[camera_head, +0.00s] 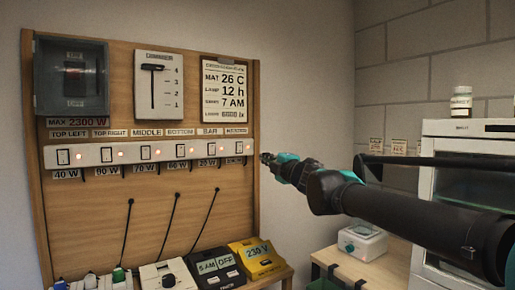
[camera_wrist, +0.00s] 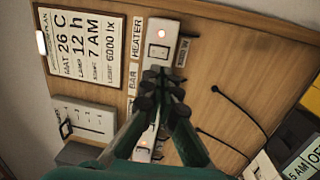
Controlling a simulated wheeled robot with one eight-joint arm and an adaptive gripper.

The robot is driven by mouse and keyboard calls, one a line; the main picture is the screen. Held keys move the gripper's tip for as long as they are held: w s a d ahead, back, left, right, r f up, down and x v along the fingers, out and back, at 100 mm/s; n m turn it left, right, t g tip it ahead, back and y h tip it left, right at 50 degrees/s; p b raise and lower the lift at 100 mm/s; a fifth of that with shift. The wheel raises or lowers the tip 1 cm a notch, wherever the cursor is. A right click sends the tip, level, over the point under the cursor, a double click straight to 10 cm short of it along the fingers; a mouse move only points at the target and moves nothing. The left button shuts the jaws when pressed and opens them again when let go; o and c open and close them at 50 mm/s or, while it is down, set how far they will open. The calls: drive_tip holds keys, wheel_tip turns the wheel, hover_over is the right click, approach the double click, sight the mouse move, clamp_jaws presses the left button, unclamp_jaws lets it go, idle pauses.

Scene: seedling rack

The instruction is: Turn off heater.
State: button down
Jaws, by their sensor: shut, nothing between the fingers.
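The heater switch (camera_head: 239,148) is the rightmost rocker on a white switch strip (camera_head: 93,156) fixed to a wooden board. My gripper (camera_head: 266,158) is at the right end of the strip in the head view. In the wrist view my gripper (camera_wrist: 165,92) is shut and empty, its dark fingertips over the strip just below the heater switch. The fingers hide part of the strip. Whether they touch it I cannot tell.
Other lit switches line the strip, including the bar switch (camera_head: 211,150). A grey breaker box (camera_head: 71,78), a dimmer slider (camera_head: 159,86) and a plan card (camera_head: 224,88) are above.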

sight(240, 144)
drive_tip(key=shift+s+a+r+n+g+y, duration=0.15)
drive_tip(key=shift+a+r+n+g+y, duration=0.25)
drive_tip(key=shift+r+n+y, duration=0.25)
drive_tip(key=shift+f, duration=0.1)
drive_tip(key=x, duration=1.3)
drive_tip(key=shift+w+a, duration=0.2)
drive_tip(key=shift+w, duration=0.15)
drive_tip(key=shift+w+a, duration=0.1)
drive_tip(key=shift+w, duration=0.05)
drive_tip(key=shift+w+a+r, duration=0.2)
drive_tip(key=shift+w+r, duration=0.05)
drive_tip(key=shift+d, duration=0.1)
drive_tip(key=shift+s, duration=0.15)
